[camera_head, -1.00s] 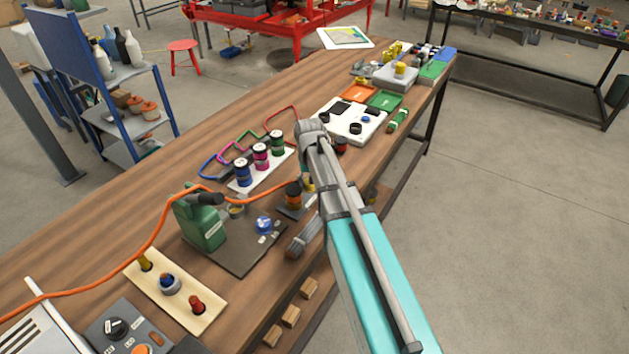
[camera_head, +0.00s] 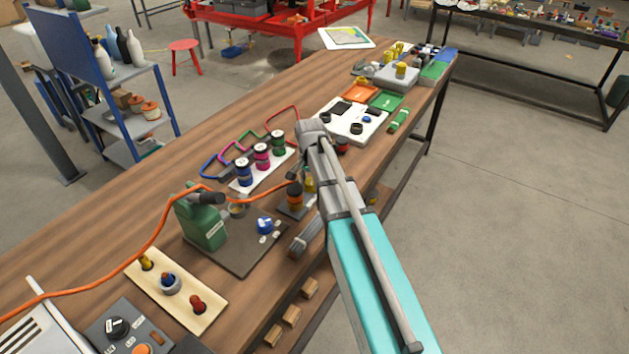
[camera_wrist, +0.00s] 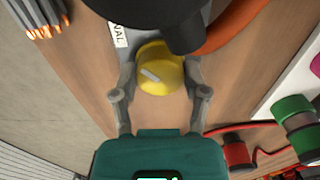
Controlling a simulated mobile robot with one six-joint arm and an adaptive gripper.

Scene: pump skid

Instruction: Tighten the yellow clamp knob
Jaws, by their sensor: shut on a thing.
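The yellow clamp knob (camera_wrist: 158,72) is round with a pale grey bar mark on its top, in the upper middle of the wrist view. My gripper (camera_wrist: 160,80) is shut on it, one finger at each side. In the head view a small part of the yellow knob (camera_head: 309,186) shows just left of my arm, beside a dark cylinder with an orange band (camera_head: 294,199). My fingers are mostly hidden there by the arm. A dark round body covers the knob's upper edge in the wrist view.
An orange hose (camera_head: 160,235) runs along the bench to the banded cylinder. A green can (camera_head: 207,228) and a blue knob (camera_head: 265,225) stand on a dark plate. Several spools (camera_head: 262,158) are behind. A grey bundle of rods (camera_head: 304,237) lies near the front edge.

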